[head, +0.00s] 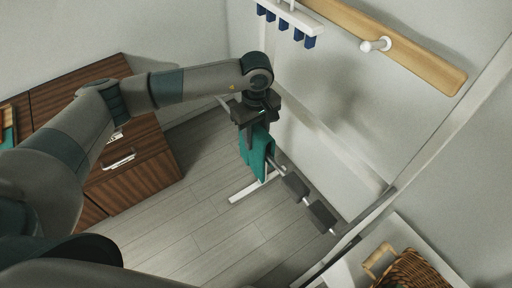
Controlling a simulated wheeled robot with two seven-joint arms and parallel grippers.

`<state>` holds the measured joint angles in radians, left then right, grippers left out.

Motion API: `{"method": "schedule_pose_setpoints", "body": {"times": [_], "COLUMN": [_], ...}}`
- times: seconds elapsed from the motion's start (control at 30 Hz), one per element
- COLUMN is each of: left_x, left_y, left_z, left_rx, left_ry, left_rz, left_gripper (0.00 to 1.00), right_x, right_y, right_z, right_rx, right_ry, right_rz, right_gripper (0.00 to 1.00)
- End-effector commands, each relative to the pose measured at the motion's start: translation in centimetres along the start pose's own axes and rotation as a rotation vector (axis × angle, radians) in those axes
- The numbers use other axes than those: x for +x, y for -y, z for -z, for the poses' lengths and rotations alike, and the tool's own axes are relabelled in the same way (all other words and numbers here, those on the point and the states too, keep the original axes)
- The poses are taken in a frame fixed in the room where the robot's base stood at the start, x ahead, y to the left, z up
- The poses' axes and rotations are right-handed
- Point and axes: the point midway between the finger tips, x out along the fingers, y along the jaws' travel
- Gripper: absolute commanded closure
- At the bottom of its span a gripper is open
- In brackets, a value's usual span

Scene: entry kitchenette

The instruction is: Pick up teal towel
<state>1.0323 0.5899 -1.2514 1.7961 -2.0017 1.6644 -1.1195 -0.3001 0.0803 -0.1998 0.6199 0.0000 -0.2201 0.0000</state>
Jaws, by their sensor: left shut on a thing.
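The teal towel (258,154) hangs in folds at the middle of the head view, below my left gripper. My left gripper (256,133) points down and is shut on the top of the towel, and its body hides part of the towel's upper edge. The towel is at the left end of a low rail (305,198), in front of or against it; I cannot tell whether it still touches the rail. My right gripper is not in view.
A wooden cabinet (140,160) with a metal handle stands at the left. A wooden peg rail (400,42) is on the wall, beside a white rack with blue ends (285,28). A wicker basket (410,272) sits at the lower right. Grey floor (190,225) is clear between.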

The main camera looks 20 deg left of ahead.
Motion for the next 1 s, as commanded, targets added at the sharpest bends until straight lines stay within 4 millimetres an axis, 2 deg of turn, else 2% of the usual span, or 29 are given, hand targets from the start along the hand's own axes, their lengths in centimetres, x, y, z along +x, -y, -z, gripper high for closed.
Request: {"method": "schedule_pose_setpoints", "body": {"times": [0.03, 0.3, 0.5, 0.7, 0.8, 1.0], "left_x": [-0.8, -8.2, -14.0, -18.9, -20.6, -22.2], "left_y": [-0.1, -0.1, -0.1, -0.1, 0.0, 0.0], "left_z": [0.1, 0.1, 0.1, 0.0, 0.0, 0.0], "left_rx": [0.002, 0.002, 0.001, 0.0, 0.0, 0.0], "left_ry": [-0.003, -0.005, -0.004, -0.002, -0.002, -0.001], "left_rz": [-0.005, -0.007, -0.007, -0.004, -0.002, -0.001], "left_gripper": [0.93, 0.93, 0.93, 0.93, 0.93, 0.93], "right_x": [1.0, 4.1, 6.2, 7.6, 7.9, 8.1], "right_y": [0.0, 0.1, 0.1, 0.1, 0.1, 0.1], "right_z": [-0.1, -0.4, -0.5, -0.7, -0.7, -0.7], "right_rx": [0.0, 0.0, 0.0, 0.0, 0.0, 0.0], "right_ry": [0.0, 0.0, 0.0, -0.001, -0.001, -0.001], "right_rz": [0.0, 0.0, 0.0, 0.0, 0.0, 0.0], "right_gripper": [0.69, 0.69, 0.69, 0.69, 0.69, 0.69]}}
